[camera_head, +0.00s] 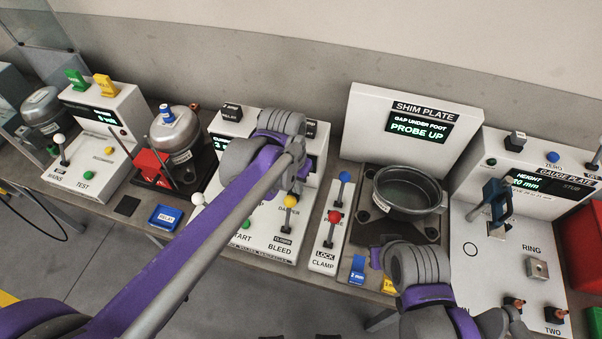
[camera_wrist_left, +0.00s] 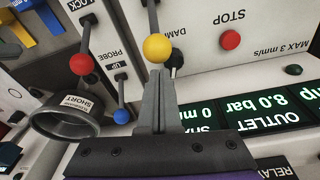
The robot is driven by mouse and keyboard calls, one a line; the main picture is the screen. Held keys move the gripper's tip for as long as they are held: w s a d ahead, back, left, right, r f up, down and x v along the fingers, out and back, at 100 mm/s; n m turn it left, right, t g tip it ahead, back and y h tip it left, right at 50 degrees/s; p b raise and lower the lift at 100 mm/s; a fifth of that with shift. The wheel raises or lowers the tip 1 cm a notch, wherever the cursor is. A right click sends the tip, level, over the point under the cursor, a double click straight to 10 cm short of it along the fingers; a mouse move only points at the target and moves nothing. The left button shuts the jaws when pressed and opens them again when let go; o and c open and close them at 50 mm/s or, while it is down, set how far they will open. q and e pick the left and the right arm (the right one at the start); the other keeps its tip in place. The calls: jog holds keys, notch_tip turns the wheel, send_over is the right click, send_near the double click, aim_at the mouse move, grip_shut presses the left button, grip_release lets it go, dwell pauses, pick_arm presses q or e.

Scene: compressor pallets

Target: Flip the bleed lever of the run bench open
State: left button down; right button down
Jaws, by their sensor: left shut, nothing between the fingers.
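The bleed lever is a rod with a yellow knob (camera_head: 290,201) on the run bench's white panel (camera_head: 263,246), above the BLEED lettering and a CLOSED label. In the left wrist view the yellow knob (camera_wrist_left: 157,47) appears just beyond the fingertips; I cannot tell whether they touch it. My left gripper (camera_head: 296,186) is over the bench from behind the knob, its fingers largely hidden by the wrist. In its own view the gripper (camera_wrist_left: 160,75) is shut and empty. My right arm shows at the lower right, but its fingers cannot be made out.
A red-knobbed lock lever (camera_head: 334,216) and blue-knobbed probe lever (camera_head: 345,176) stand close right of the bleed lever. A black damper knob (camera_wrist_left: 175,60) is near the fingers. The bench display (camera_wrist_left: 253,112) rises behind. A dark round pan (camera_head: 408,191) sits farther right.

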aim_at(292, 206)
pick_arm(q)
jog(key=shift+s+a, duration=0.15)
jog(key=shift+s, duration=0.15)
pick_arm(e)
jog(key=shift+r, duration=0.1)
pick_arm(q)
jog(key=shift+r, duration=0.1)
jog(key=shift+s+a+r+t, duration=0.1)
jog(key=shift+s+r+t, duration=0.1)
jog(key=shift+s+t, duration=0.15)
pick_arm(e)
jog(key=shift+w+r, duration=0.1)
jog(key=shift+r, duration=0.1)
